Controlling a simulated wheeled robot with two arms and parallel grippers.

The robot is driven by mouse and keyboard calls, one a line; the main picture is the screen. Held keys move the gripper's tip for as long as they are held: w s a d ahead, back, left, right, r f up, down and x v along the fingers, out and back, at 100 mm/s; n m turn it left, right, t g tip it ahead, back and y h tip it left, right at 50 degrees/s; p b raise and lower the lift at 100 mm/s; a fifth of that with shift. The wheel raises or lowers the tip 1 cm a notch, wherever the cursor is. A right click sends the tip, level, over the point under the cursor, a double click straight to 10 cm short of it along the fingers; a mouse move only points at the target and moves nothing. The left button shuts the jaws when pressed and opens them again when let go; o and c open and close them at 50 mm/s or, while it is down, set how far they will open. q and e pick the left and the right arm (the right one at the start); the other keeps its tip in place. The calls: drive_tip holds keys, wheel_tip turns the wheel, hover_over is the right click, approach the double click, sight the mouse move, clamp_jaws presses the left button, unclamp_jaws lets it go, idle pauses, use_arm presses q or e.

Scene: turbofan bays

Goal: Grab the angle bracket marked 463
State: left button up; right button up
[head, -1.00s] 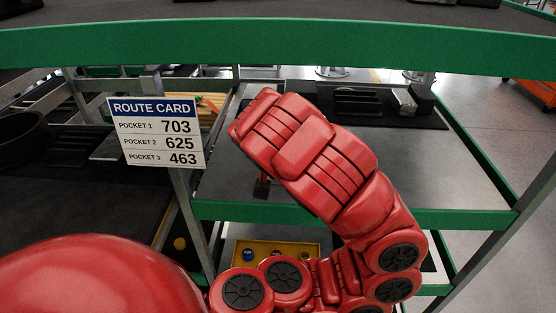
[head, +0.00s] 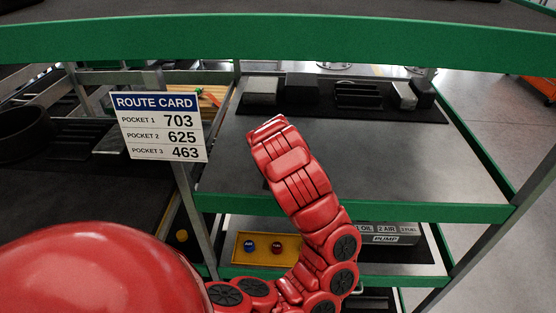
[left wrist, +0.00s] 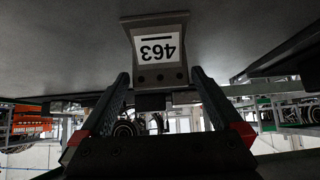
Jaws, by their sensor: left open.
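The angle bracket marked 463 (left wrist: 158,48) shows in the left wrist view, with its label upside down and a flange with two holes below the label. It rests against a grey surface. My left gripper (left wrist: 160,76) is open, its two fingers on either side of the bracket's near part, and a gap shows on both sides. In the head view my red arm reaches over the middle shelf and hides the gripper; I cannot make out the bracket there. The route card (head: 159,126) lists 463 for pocket 3. My right gripper is not in view.
The middle shelf (head: 400,165) is mostly bare, with a dark mat (head: 330,107) holding several blocks at its back. A green rail (head: 300,38) crosses above. Below are a yellow tray (head: 290,257) with knobs and a labelled pump box (head: 395,238).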

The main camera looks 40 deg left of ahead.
use_arm(q)
drive_tip(key=shift+x, duration=0.9)
drive_tip(key=shift+w+a+f+p, duration=0.1)
drive_tip(key=shift+w+f+p, duration=0.15)
drive_tip(key=shift+w+p, duration=0.05)
drive_tip(key=c, duration=1.2)
drive_tip(key=shift+r, duration=0.15)
drive_tip(key=shift+c, duration=0.2)
